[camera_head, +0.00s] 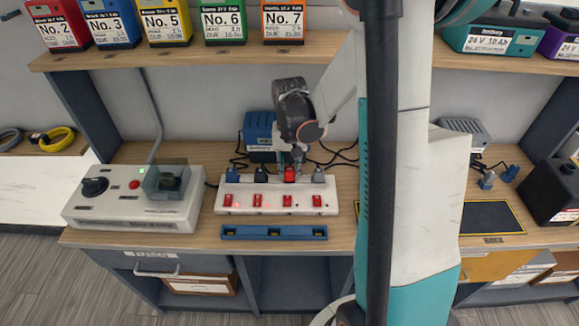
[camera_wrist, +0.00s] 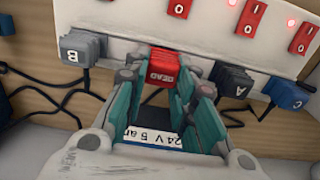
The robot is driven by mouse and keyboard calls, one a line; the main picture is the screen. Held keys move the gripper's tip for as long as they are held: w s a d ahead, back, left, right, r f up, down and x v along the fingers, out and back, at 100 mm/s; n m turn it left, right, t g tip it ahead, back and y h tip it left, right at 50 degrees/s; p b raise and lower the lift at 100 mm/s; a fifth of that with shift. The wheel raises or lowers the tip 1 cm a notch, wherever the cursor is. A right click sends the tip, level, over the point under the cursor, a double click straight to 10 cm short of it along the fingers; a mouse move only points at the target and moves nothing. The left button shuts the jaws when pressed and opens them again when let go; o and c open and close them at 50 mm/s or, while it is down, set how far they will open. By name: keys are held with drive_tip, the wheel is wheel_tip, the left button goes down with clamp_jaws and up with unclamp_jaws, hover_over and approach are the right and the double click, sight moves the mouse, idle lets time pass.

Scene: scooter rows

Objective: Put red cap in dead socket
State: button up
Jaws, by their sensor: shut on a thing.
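The red cap (camera_wrist: 165,66), lettered DEAD, sits between my gripper's two teal fingers in the wrist view. My gripper (camera_head: 289,163) is shut on it over the back row of the white power strip (camera_head: 273,198); the cap also shows red in the head view (camera_head: 290,174). The cap lies at the strip's socket row and looks to be against it; I cannot tell how deep it sits. Plug B (camera_wrist: 82,49) is on one side of it; plugs A (camera_wrist: 233,82) and C (camera_wrist: 287,93) are on the other. The socket under the cap is hidden.
A blue slotted tray (camera_head: 274,233) lies in front of the strip. A control box (camera_head: 130,198) with a knob and clear cover stands left. A blue adapter (camera_head: 259,131) and black cables lie behind. A shelf (camera_head: 200,51) of battery packs runs above.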

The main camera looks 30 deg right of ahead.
drive_tip(key=shift+f, duration=0.25)
drive_tip(key=o, duration=1.1)
drive_tip(key=shift+r, duration=0.1)
wheel_tip(320, 180, up, 12)
idle(0.4)
